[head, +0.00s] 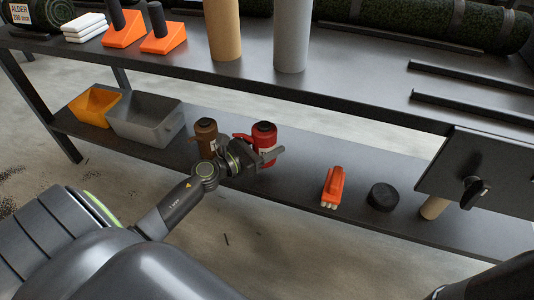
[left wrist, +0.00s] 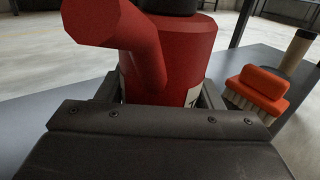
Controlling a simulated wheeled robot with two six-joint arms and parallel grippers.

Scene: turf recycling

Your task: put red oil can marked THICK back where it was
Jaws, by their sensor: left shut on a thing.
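The red oil can (head: 264,139) with a dark cap is at the lower shelf, just right of a brown can (head: 205,138). My left gripper (head: 262,158) is shut on the red can, with its fingers on either side of the can's lower body. In the left wrist view the red can (left wrist: 185,50) fills the upper middle, upright, with its handle or spout toward the camera. Its label is mostly hidden, so the marking cannot be read. I cannot tell whether its base touches the shelf. My right gripper is not in view.
The lower shelf (head: 300,205) also holds an orange bin (head: 92,104), a grey bin (head: 145,122), an orange brush (head: 333,187), a black puck (head: 382,197) and a tan cylinder (head: 433,208). Bare shelf lies between red can and brush.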

